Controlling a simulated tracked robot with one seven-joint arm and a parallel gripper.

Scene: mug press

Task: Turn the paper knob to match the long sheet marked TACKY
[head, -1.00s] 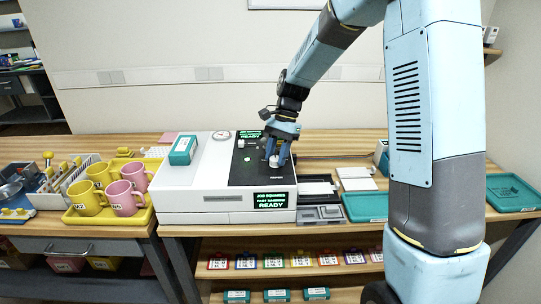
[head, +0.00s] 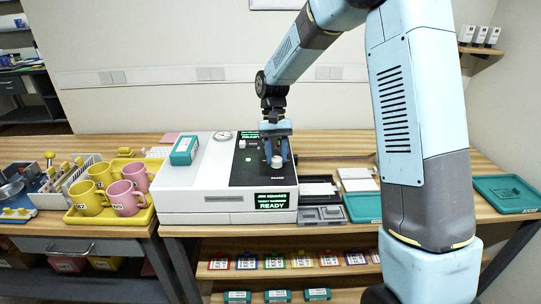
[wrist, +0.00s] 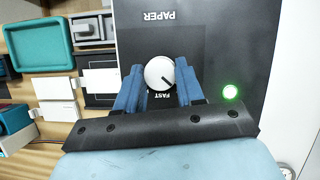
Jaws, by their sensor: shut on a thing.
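The paper knob (wrist: 158,72) is a white round dial with a dark pointer line, on the black panel (wrist: 215,45) of the press. PAPER and FAST read upside down beside it in the wrist view. The pointer slants to the lower right, off the FAST mark. My gripper (wrist: 159,88) has its blue fingers on both sides of the knob and is shut on it. In the head view my gripper (head: 276,160) stands upright over the panel. The press display (head: 271,201) shows a job line, a small line that seems to start with TACKY, and READY.
White sheets (head: 355,179) lie right of the press; their marks are not readable. A teal tray (head: 364,207) is beside them. A teal box (head: 184,150) sits on the press (head: 200,190). Yellow and pink mugs (head: 127,197) stand on a yellow tray at left.

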